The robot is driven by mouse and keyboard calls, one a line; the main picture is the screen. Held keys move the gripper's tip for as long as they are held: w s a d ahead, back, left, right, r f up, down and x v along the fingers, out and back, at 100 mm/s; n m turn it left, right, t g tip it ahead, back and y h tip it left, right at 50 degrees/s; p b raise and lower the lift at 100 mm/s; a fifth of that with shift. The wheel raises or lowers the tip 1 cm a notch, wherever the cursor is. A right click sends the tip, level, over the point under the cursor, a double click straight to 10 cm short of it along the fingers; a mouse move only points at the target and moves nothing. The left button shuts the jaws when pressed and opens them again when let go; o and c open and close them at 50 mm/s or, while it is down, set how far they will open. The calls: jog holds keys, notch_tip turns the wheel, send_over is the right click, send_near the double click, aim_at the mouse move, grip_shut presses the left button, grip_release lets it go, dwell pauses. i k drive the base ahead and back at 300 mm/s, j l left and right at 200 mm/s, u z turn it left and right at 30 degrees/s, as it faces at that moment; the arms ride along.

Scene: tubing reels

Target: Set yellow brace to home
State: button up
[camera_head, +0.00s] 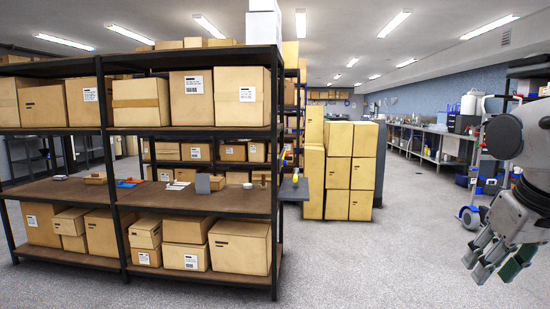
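I cannot clearly make out the yellow brace. A tiny yellow spot (296,174) shows at a small grey side shelf (294,190) at the right end of the near rack, too small to identify. A small orange and yellow piece lies near a blue item (127,184) on the rack's middle shelf (236,203). My gripper (497,266) hangs at the right edge of the view, pointing down and left. Its fingers look spread apart with nothing between them. It is far from the rack and touches nothing.
The near rack holds many cardboard boxes (240,247) on its upper and lower shelves. Stacked yellow-brown cartons (339,170) stand behind its right end. A workbench (437,146) runs along the right wall. The grey floor (390,260) between rack and gripper is clear.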

aim_at(288, 158)
jog(key=i+l+u, duration=0.1)
jog(key=i+l, duration=0.2)
jog(key=i+l+u, duration=0.15)
jog(key=i+l, duration=0.2)
jog(key=i+l+u, duration=0.1)
jog(key=i+l, duration=0.25)
jog(key=i+l+u, duration=0.1)
jog(key=i+l, duration=0.3)
jog(key=i+l+u, duration=0.1)
jog(key=i+l, duration=0.25)
jog(key=i+l+u, duration=0.15)
jog(key=i+l, duration=0.15)
jog(key=l, duration=0.25)
jog(key=i+l+u, duration=0.1)
jog(key=i+l, duration=0.15)
jog(key=l, duration=0.2)
jog(key=i+l+z, duration=0.15)
jog(key=i+l, duration=0.15)
jog(key=i, duration=0.15)
jog(key=i+l+z, duration=0.2)
jog(key=i, duration=0.25)
